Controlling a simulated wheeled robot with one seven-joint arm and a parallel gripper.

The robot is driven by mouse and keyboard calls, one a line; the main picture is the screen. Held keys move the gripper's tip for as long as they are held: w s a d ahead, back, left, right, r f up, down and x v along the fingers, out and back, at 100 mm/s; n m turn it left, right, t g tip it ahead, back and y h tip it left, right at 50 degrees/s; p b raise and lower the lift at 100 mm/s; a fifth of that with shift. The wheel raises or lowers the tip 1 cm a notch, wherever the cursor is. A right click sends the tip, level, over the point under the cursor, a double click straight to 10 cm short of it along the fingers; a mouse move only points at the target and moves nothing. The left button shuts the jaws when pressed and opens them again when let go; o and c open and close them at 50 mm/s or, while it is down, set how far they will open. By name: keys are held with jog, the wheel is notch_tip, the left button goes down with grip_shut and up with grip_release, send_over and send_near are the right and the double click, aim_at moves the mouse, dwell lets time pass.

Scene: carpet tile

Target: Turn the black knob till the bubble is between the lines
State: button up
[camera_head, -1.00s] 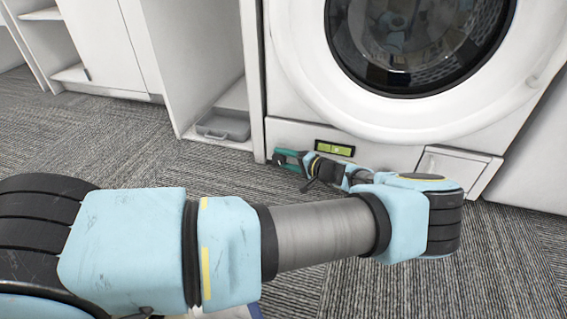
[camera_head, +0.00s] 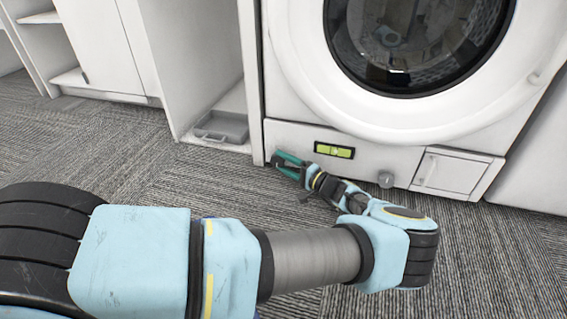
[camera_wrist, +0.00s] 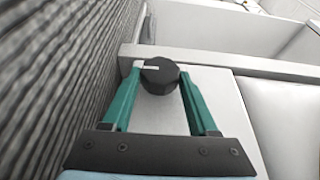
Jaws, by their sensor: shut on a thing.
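The black knob (camera_wrist: 160,79) with a white mark sits low at the left of the white washing machine's front. My gripper (camera_wrist: 161,74) has its two green fingers on either side of it, shut on it. In the head view my gripper (camera_head: 282,163) reaches the knob from the right, along the machine's base. The level (camera_head: 334,150), a yellow-green vial in a black frame, is on the front panel to the right of the knob. The vial is too small to tell exactly where the bubble stands against its lines.
A grey round knob (camera_head: 386,179) sticks out right of the level, close above my arm. A small flap door (camera_head: 450,172) is farther right. A grey tray (camera_head: 221,127) lies in the open cabinet at left. Grey carpet tile in front is free.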

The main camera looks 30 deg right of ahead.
jog(key=o, duration=1.3)
jog(key=shift+o, duration=0.2)
jog(key=p+v, duration=0.4)
jog(key=v, duration=0.6)
jog(key=shift+s+d, duration=0.15)
jog(key=shift+s, duration=0.2)
